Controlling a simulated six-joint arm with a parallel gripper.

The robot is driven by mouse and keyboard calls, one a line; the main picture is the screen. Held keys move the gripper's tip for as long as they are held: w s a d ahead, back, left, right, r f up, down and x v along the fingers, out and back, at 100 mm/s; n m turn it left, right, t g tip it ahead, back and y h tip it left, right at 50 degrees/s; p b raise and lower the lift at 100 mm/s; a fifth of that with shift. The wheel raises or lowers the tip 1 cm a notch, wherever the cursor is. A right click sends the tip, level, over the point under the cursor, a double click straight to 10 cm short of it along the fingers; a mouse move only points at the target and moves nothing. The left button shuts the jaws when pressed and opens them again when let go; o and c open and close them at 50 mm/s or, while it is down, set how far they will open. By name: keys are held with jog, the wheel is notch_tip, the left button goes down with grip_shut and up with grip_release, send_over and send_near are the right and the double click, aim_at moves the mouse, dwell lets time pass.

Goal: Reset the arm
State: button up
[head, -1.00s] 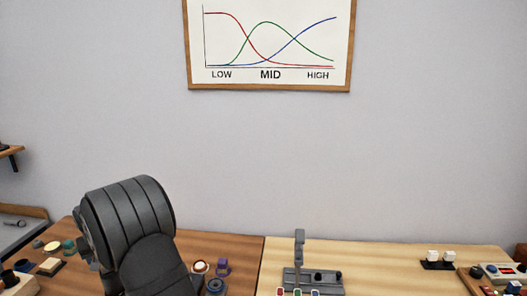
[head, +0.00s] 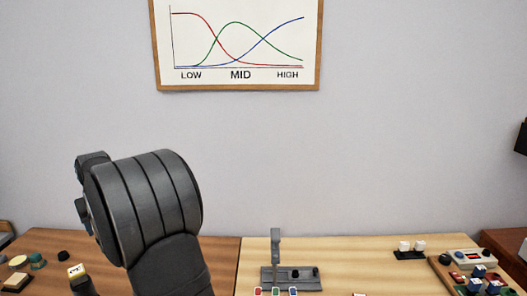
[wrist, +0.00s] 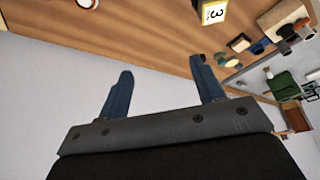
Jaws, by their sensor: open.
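My gripper (wrist: 163,82) shows in the wrist view as two blue fingers spread wide apart on a grey mount. Nothing is between them.
A block marked 3 (wrist: 213,11) lies on the brown table among several small parts. A grey fixture with an upright post (head: 276,248) stands on the lighter table. A device (head: 472,258) and small blocks sit at right. A framed chart (head: 238,82) hangs on the wall.

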jog(key=w+d+m+h, duration=0.1)
jog(key=w+d+m, duration=0.2)
jog(key=d, duration=0.9)
jog(key=w+d+m+h, duration=0.1)
jog(key=w+d+m, duration=0.2)
jog(key=w+d, duration=0.4)
jog(key=w+d+m+t+h, duration=0.1)
jog(key=w+d+m, duration=0.2)
jog(key=d, duration=1.6)
jog(key=w+r, duration=0.1)
jog(key=w, duration=0.1)
jog(key=shift+w, duration=0.3)
jog(key=shift+d, duration=0.1)
